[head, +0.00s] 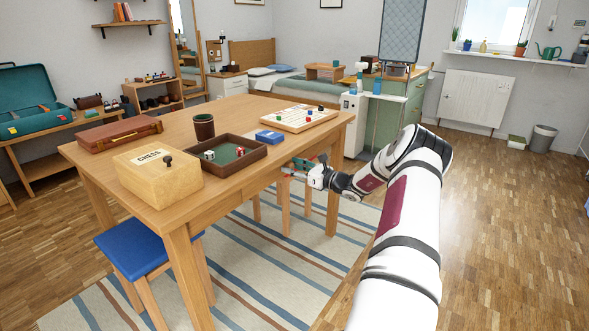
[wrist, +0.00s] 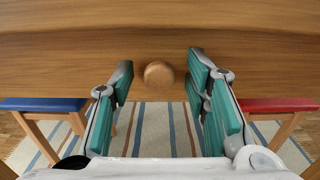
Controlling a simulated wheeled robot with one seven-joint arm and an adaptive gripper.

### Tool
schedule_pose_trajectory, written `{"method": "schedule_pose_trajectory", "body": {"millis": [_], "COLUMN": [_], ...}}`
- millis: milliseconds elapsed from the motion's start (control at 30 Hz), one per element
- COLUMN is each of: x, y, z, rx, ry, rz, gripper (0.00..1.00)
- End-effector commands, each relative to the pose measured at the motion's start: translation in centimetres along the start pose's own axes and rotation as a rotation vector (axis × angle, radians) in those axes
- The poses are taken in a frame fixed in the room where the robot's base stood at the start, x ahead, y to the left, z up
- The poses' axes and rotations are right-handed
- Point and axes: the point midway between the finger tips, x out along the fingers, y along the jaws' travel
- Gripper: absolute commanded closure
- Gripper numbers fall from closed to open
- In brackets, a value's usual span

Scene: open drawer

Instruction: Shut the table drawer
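The wooden table (head: 177,130) fills the middle of the head view. My gripper (head: 302,166) is at its long right side, just below the top's edge. In the wrist view, the wooden drawer front (wrist: 250,62) spans the picture, with a round wooden knob (wrist: 159,75) at its middle. My gripper's teal-padded fingers (wrist: 160,84) are open, one on each side of the knob, with a gap on both sides. How far the drawer stands out of the table cannot be told; the head view does not show it clearly.
On the table are a chess box (head: 158,180), a dice tray (head: 255,166), a cup (head: 204,127), a blue box (head: 269,137), a game board (head: 299,117) and a brown case (head: 119,134). A blue stool (head: 150,252) and a red stool (wrist: 278,105) stand by the table.

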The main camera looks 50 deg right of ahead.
Motion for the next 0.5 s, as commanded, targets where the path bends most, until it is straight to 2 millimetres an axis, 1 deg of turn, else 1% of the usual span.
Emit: {"method": "schedule_pose_trajectory", "body": {"millis": [167, 267, 367, 500], "x": [-0.1, -0.7, -2.0, -4.8], "y": [0.0, 0.0, -0.1, -0.1], "z": [0.0, 0.0, 0.0, 0.0], "rx": [0.0, -0.001, -0.001, 0.0], "ry": [0.0, 0.001, 0.002, 0.002], "rz": [0.001, 0.0, -0.001, -0.002], "gripper": [0.57, 0.57, 0.57, 0.57]}}
